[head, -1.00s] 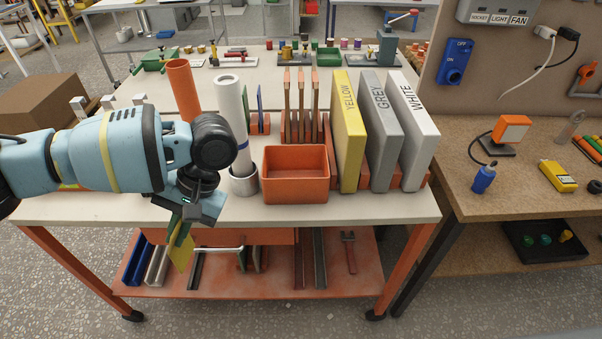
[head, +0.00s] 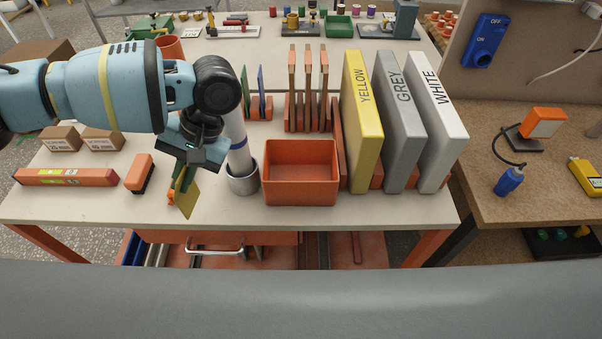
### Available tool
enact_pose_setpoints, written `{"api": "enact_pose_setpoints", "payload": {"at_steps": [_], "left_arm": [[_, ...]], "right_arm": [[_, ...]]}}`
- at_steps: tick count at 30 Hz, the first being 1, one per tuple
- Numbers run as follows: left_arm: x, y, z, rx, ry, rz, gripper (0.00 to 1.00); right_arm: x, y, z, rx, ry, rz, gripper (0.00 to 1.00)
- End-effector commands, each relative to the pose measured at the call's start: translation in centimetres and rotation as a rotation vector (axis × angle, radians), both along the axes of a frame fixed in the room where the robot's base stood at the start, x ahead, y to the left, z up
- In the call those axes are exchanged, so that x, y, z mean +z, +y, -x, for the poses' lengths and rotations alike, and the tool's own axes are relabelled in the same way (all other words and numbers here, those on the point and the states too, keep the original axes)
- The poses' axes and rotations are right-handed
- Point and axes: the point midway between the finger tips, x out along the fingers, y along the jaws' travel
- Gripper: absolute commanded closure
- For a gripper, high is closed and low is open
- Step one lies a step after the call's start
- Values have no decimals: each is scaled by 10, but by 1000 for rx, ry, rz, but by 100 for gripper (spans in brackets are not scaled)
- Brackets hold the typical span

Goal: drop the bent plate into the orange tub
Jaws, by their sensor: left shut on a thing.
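The orange tub (head: 300,192) is an open, empty rectangular box standing on the pale tabletop, near the middle of the front edge. My left gripper (head: 184,176) points down left of the tub and is shut on the bent plate (head: 187,203), a small thin yellow-olive piece. The plate hangs tilted below the jaws, in front of the tabletop in the picture and clear of the tub. The jaws partly hide its upper part. My right gripper is not in view.
A white tube stands in a grey metal cup (head: 242,182) between the plate and the tub. A red level (head: 66,177) and an orange-black block (head: 140,174) lie left.

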Motion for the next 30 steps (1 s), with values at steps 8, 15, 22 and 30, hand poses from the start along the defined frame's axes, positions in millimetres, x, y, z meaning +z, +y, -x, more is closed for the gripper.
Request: {"api": "enact_pose_setpoints", "payload": {"at_steps": [8,15,22,30], "left_arm": [[1,0,0,0,-1,0,100],[-18,0,1,0,1,0,100],[-15,0,1,0,-3,0,100],[-15,0,1,-1,-2,-1,100]], "right_arm": [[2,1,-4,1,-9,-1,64],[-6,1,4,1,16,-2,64],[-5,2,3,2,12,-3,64],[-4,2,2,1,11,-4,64]]}}
